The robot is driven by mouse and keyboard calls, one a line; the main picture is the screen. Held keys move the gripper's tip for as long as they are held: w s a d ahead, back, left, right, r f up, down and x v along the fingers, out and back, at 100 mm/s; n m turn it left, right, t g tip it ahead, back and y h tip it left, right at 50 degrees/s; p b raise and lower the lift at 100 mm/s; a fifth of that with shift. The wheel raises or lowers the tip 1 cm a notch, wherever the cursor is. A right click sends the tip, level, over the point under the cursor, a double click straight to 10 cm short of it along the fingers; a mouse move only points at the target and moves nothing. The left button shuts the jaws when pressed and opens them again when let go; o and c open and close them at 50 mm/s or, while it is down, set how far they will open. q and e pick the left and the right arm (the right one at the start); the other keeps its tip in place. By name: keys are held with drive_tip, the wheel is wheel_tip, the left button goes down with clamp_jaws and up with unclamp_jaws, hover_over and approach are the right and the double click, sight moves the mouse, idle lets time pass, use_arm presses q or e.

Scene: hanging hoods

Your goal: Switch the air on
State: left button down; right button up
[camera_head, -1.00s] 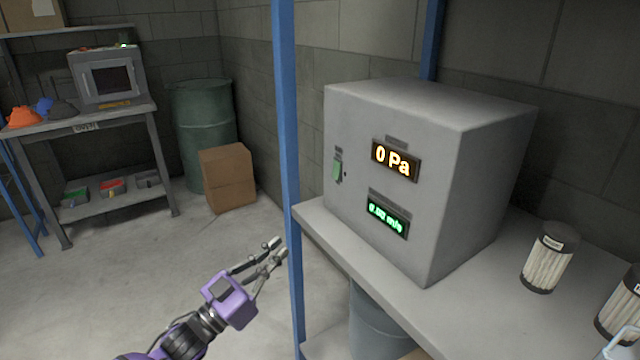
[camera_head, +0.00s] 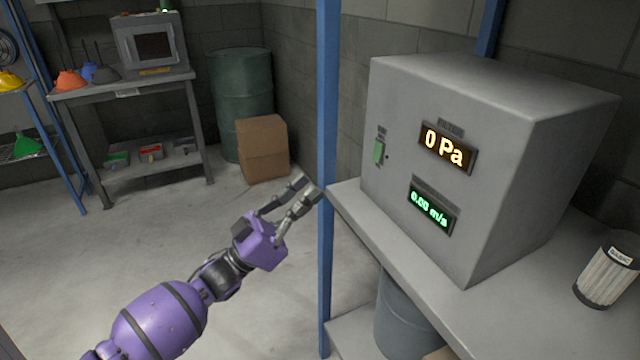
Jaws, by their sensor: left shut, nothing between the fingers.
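A grey control box (camera_head: 410,100) stands on a grey shelf at the right. A small dark lamp (camera_head: 388,156) sits beside the switch. My left gripper (camera_head: 311,191) is shut and empty, in front of the blue post, left of and below the switch and apart from the box. My right gripper is out of view.
A blue upright post (camera_head: 327,120) stands just left of the box. The shelf (camera_head: 405,245) carries a pleated filter (camera_head: 608,270) at the right. A cardboard box (camera_head: 262,150), a green drum (camera_head: 240,90) and a workbench (camera_head: 135,88) stand behind. Open floor lies at left.

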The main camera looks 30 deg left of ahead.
sight(377, 152)
use_arm(q)
drive_tip(key=w+d+r+p, duration=0.1)
drive_tip(key=w+d+r, duration=0.3)
drive_tip(key=w+d, duration=0.2)
drive_tip(key=shift+w+d+r, duration=0.2)
drive_tip(key=shift+w+r, duration=0.05)
drive_tip(key=shift+w, duration=0.9)
